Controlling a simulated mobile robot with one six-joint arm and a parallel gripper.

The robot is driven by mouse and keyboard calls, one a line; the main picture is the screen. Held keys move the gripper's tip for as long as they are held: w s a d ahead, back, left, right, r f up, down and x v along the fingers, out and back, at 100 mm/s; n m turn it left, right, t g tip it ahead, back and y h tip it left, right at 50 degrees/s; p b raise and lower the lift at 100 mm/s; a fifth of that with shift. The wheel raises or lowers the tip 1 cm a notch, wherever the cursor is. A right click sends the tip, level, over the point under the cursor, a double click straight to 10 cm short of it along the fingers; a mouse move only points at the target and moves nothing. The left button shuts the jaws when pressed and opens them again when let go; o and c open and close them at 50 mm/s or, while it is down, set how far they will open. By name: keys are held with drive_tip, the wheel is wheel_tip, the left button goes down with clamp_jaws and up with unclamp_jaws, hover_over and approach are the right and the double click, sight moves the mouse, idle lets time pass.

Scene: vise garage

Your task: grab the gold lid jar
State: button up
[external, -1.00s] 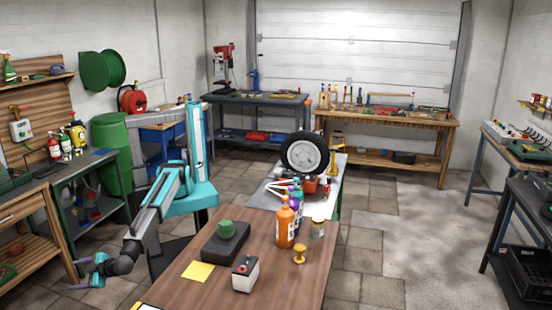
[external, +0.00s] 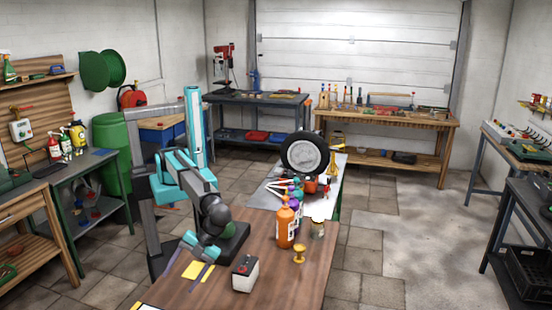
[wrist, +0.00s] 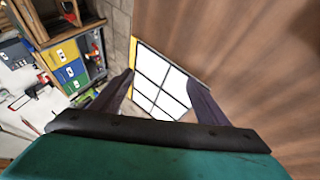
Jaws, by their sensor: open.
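The jar with the gold lid (external: 318,228) stands upright on the brown wooden table, right of the orange bottle, in the external view. My gripper (external: 199,262) is over the left part of the table, near the yellow note, well to the left of the jar. In the wrist view my gripper (wrist: 160,88) shows its two dark fingers spread apart with nothing held between them. A white gridded panel with a yellow edge lies beyond the fingers there. The jar is not visible in the wrist view.
On the wooden table (external: 266,268) stand an orange bottle (external: 286,224), a gold knob-shaped object (external: 299,254), a white box with a dark top (external: 245,274) and a yellow note (external: 192,270). A tire (external: 304,154) stands farther back.

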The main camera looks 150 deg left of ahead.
drive_tip(key=w+a+r+n+t+y+p, duration=0.1)
drive_tip(key=w+a+r+n, duration=0.1)
drive_tip(key=a, duration=0.6)
drive_tip(key=w+a+r+n+y+p, duration=0.1)
drive_tip(key=w+a+r, duration=0.1)
drive_tip(key=a, duration=0.5)
wheel_tip(320, 180, up, 3)
drive_tip(key=n+g+y+p, duration=0.1)
drive_tip(key=n+g+y, duration=0.1)
drive_tip(key=n+y, duration=0.5)
hover_over(317, 219)
drive_tip(key=shift+a+f+n+h, duration=0.15)
drive_tip(key=shift+n+h, duration=0.15)
drive_tip(key=shift+h, duration=0.3)
drive_tip(key=shift+f+p, duration=0.95)
drive_tip(key=shift+f, duration=3.35)
